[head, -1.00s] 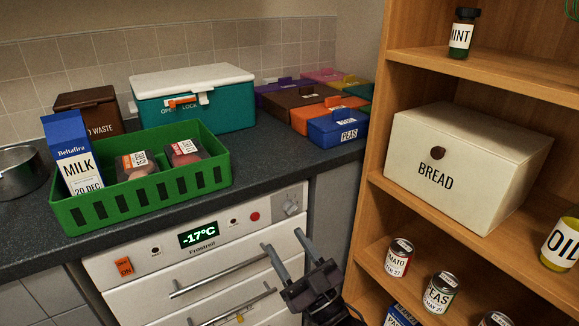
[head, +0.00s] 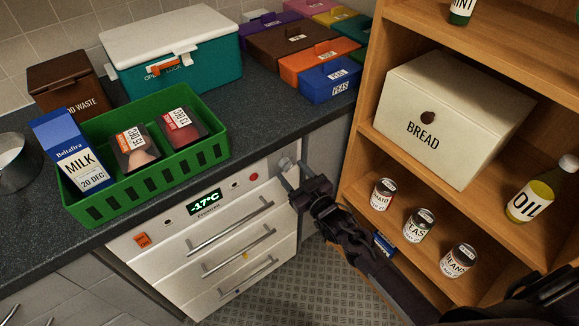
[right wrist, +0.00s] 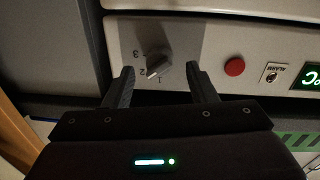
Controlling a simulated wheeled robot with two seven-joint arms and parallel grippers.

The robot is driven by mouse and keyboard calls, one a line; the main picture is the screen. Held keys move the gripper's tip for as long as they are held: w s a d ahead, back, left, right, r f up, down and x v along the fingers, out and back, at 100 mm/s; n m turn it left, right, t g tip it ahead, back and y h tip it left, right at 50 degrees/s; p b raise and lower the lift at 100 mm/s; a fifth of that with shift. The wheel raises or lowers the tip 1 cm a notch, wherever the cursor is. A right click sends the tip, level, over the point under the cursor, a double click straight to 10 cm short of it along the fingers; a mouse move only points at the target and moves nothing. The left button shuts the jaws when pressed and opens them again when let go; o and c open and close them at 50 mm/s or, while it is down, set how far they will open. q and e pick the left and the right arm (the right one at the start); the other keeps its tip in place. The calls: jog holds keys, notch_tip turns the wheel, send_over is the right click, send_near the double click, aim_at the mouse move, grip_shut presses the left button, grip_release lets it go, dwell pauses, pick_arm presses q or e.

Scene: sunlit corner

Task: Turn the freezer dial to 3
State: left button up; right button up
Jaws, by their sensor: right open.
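The white freezer (head: 183,262) stands under the counter, with its display reading -17°C. Its grey dial (head: 286,163) is at the right end of the control panel. In the right wrist view the dial (right wrist: 158,65) has the marks 1, 2 and 3 beside it. Its pale pointer lies near 1 and 2; I cannot tell exactly which. My right gripper (head: 291,172) is at the dial. In the right wrist view its open fingers (right wrist: 160,72) are on either side of the dial, with gaps to it. My left gripper is not in view.
The freezer's red button (head: 253,177) is left of the dial. Drawer handles (head: 232,226) stick out below. A wooden shelf (head: 365,140) with a bread box (head: 450,115) and tins stands close on the right. A green basket (head: 145,185) is on the counter above.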

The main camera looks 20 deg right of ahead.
aim_at(286, 165)
jog(key=shift+x, duration=1.05)
jog(key=shift+c, duration=0.3)
jog(key=c, duration=0.9)
jog(key=shift+m, duration=0.4)
jog(key=m+p, duration=0.1)
jog(key=m, duration=0.2)
jog(key=shift+r+m+p, duration=0.15)
jog(key=shift+m+p, duration=0.15)
jog(key=shift+p, duration=0.1)
jog(key=m+p, duration=0.2)
jog(key=m, duration=0.3)
jog(key=shift+g, duration=0.4)
jog(key=shift+m, duration=0.3)
